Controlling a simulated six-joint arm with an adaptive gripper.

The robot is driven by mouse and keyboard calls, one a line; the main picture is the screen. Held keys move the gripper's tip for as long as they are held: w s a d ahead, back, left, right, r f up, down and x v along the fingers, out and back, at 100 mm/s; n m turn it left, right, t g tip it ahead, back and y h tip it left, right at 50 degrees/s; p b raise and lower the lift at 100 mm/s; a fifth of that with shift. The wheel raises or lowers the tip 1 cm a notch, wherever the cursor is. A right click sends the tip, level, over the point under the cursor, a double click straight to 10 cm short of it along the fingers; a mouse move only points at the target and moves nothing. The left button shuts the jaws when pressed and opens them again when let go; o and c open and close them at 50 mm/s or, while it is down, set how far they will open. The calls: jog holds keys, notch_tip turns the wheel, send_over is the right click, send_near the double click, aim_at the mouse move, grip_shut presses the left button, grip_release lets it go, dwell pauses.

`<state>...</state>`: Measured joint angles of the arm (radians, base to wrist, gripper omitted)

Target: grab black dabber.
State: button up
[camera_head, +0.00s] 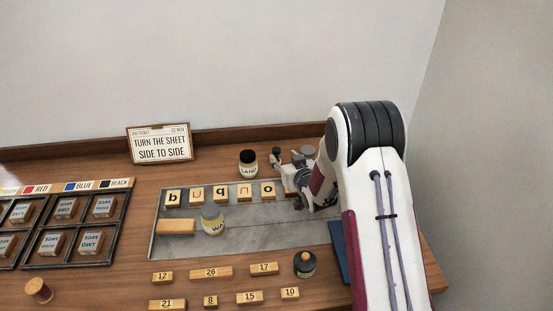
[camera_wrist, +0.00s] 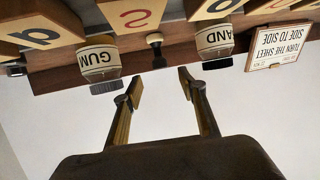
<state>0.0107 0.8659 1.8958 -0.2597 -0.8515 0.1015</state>
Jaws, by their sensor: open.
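A small dark knobbed piece (camera_wrist: 155,42) stands between two jars in the wrist view, whose picture is upside down. It also shows as a dark knob (camera_head: 277,153) behind the slab in the head view. A dark round pot-like piece (camera_head: 305,264) with a pale top stands near the front right. I cannot tell for certain which of the two is the black dabber. My gripper (camera_wrist: 160,77) is open and empty, its fingertips pointing toward the knobbed piece and apart from it. In the head view my arm partly hides the gripper (camera_head: 290,178).
The SAND jar (camera_wrist: 214,40) and GUM jar (camera_wrist: 98,62) flank the knobbed piece. Letter tiles (camera_head: 220,193) stand on the grey slab (camera_head: 260,236). Number blocks (camera_head: 210,272) lie in front. A divided tray (camera_head: 75,232) is at left, a card sign (camera_head: 160,144) at back.

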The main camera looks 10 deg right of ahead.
aim_at(278, 152)
jog(key=shift+x, duration=1.05)
jog(key=shift+w+f, duration=0.1)
jog(key=shift+x, duration=2.45)
jog(key=shift+f, duration=0.1)
jog(key=shift+c, duration=0.4)
grip_shut()
